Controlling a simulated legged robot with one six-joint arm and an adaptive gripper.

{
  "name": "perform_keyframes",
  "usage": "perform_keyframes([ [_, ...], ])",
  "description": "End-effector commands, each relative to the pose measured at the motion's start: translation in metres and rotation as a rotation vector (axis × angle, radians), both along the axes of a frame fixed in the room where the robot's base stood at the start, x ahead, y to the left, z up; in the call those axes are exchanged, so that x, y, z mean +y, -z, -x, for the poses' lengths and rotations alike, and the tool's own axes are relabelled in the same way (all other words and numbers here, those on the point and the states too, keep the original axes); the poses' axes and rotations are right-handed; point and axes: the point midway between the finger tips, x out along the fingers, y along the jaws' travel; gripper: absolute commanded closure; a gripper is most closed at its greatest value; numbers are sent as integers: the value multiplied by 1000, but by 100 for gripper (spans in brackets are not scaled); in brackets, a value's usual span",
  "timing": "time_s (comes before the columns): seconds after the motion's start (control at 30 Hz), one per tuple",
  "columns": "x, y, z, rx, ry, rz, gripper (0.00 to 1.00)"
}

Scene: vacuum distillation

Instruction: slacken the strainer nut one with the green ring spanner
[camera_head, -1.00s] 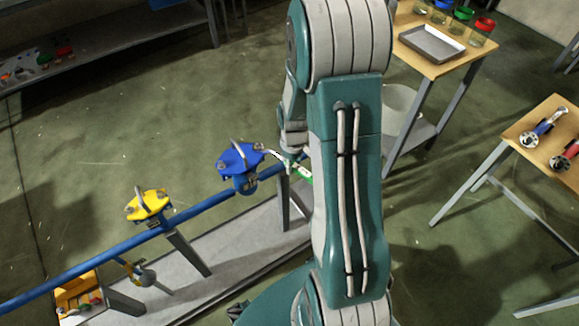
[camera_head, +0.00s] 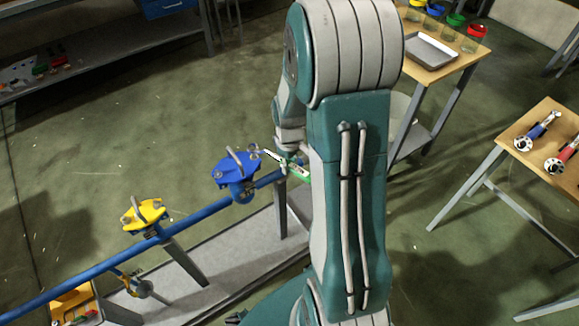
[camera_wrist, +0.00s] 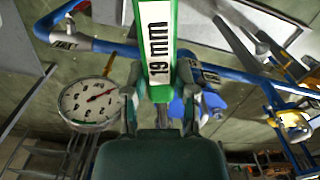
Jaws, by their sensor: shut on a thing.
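My gripper (camera_wrist: 159,108) is shut on the green ring spanner (camera_wrist: 158,45), whose handle reads "19 mm" and runs up out of the wrist view. In the head view my arm hides most of the gripper. The spanner's green handle (camera_head: 298,170) and steel shank show there, pointing left to the blue strainer (camera_head: 237,170). Its ring end appears at or just above the nut (camera_head: 253,150) on the strainer's right side; I cannot tell whether it is seated. The blue strainer also shows partly behind my gripper in the wrist view (camera_wrist: 210,103).
A blue pipe (camera_head: 90,265) runs under the blue strainer and a yellow strainer (camera_head: 145,215). A round gauge (camera_wrist: 90,101) is left of my gripper in the wrist view. A wooden table (camera_head: 517,128) with other tools stands right. Open floor lies behind the pipe.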

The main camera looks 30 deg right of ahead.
Motion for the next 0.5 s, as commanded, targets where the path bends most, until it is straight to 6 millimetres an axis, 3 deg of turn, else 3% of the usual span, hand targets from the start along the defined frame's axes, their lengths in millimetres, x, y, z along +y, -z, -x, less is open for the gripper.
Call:
perform_keyframes([
  [0.27,0,-9,0,-1,0,1,100],
  [0.5,0,-33,0,-2,0,1,100],
])
